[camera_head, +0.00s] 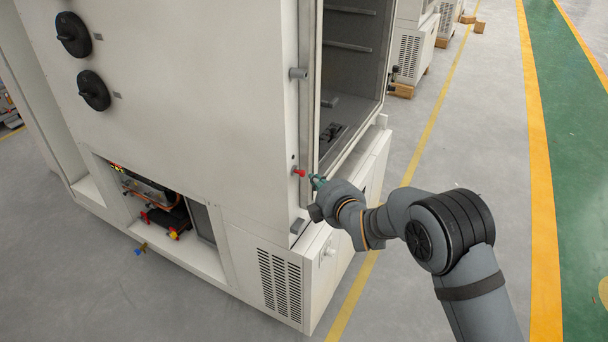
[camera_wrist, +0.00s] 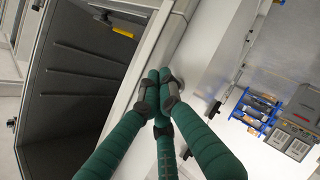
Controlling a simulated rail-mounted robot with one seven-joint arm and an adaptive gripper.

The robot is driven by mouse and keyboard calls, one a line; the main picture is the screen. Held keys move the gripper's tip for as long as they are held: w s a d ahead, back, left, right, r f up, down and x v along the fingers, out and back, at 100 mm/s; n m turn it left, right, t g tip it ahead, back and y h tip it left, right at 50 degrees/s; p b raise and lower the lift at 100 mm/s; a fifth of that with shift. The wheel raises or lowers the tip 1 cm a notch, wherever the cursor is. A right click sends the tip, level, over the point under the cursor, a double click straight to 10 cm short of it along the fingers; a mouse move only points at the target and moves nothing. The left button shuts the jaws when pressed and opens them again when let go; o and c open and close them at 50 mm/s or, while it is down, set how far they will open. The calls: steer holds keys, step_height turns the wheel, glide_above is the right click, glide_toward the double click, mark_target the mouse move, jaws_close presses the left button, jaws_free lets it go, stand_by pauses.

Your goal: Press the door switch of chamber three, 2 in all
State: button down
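The chamber (camera_head: 200,100) is a large white cabinet whose front opening (camera_head: 350,60) stands open to a grey interior. A small red switch-like part (camera_head: 299,172) sticks out of the front frame beside the opening; I cannot tell for sure that it is the door switch. My gripper (camera_head: 316,180) is just right of this red part, with a small gap in the picture. In the wrist view, the green fingers of my gripper (camera_wrist: 161,82) come together at their tips in front of the pale frame (camera_wrist: 148,75), with nothing visible between them. The red part does not show there.
A grey hinge-like part (camera_head: 298,73) and a lower one (camera_head: 297,225) sit on the front edge. An open bay (camera_head: 165,205) with machinery lies low on the side wall. More white cabinets (camera_head: 412,50) stand behind. The floor to the right is clear.

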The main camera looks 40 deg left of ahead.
steer(key=d+b, duration=0.1)
steer(key=d, duration=0.1)
steer(key=w+d+b, duration=0.1)
steer(key=d, duration=0.1)
steer(key=shift+w+d, duration=0.1)
steer(key=shift+d, duration=0.3)
steer(key=shift+a, duration=0.1)
stand_by(0.3)
steer(key=shift+w+d+p, duration=0.25)
steer(key=shift+d+p, duration=0.7)
steer(key=shift+d, duration=0.05)
steer(key=shift+w+d+p, duration=0.2)
steer(key=shift+d+p, duration=0.7)
steer(key=shift+d, duration=0.05)
